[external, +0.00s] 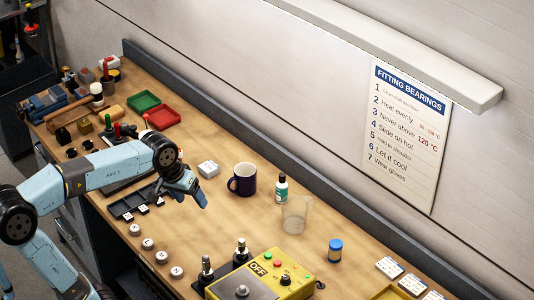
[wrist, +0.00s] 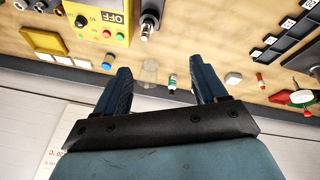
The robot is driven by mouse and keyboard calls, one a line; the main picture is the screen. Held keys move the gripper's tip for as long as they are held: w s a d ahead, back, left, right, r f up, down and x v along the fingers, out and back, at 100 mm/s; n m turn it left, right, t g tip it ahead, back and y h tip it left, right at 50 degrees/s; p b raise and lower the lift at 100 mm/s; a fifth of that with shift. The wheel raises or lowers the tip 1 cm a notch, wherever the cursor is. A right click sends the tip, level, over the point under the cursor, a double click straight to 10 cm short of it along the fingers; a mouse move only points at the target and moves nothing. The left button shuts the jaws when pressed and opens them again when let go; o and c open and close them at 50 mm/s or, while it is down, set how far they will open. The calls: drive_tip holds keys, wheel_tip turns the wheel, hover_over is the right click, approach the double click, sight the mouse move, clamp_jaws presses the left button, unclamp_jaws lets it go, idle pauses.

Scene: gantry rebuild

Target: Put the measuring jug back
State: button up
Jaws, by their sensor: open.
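The measuring jug (external: 296,214) looks like a clear, empty, upright vessel on the wooden bench, just right of a small green-and-white bottle (external: 281,188). In the wrist view the jug (wrist: 150,72) shows faintly between my fingers, near the left one, with the bottle (wrist: 172,82) beside it. My gripper (external: 186,190) is open and empty above the bench, left of the dark blue mug (external: 243,180) and well away from the jug. Both open fingers also show in the wrist view (wrist: 163,80).
A yellow control box (external: 262,278) marked OFF stands at the front. A blue-capped jar (external: 335,250) and white cards (external: 389,266) lie to the right. A white block (external: 208,169) sits near my gripper. Green (external: 143,101) and red (external: 163,117) trays are behind. Bench around the jug's right is clear.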

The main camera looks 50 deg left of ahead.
drive_tip(key=s+d+f+m+t, duration=0.1)
drive_tip(key=s+f+m, duration=0.3)
drive_tip(key=s, duration=0.8)
wheel_tip(320, 180, down, 3)
drive_tip(key=shift+s+r+y, duration=0.1)
drive_tip(key=shift+s+y, duration=0.2)
drive_tip(key=shift+s, duration=0.05)
